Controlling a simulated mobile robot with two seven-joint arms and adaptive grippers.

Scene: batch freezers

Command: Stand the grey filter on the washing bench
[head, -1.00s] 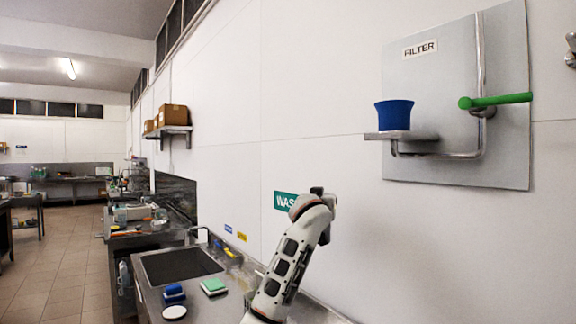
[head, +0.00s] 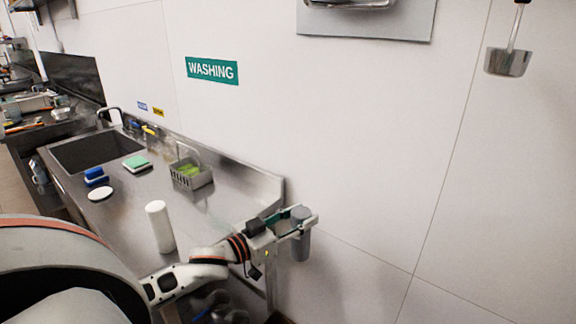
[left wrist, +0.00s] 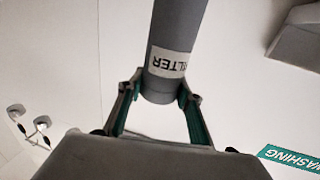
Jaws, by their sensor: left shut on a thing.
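In the left wrist view, the filter (left wrist: 178,28) sits between the fingers (left wrist: 160,92) of that gripper, and a white label with part of the word FILTER faces the camera. The bench is stainless steel, under a green WASHING sign (head: 212,70). My right gripper is not in view.
A white cylinder (head: 160,227) stands on the bench near my left arm. Behind it are a grey basket (head: 192,176) with green contents, a green-topped sponge (head: 137,163), a blue block (head: 96,177), a white disc (head: 100,194) and the sink (head: 95,150). The bench's right part has bare room.

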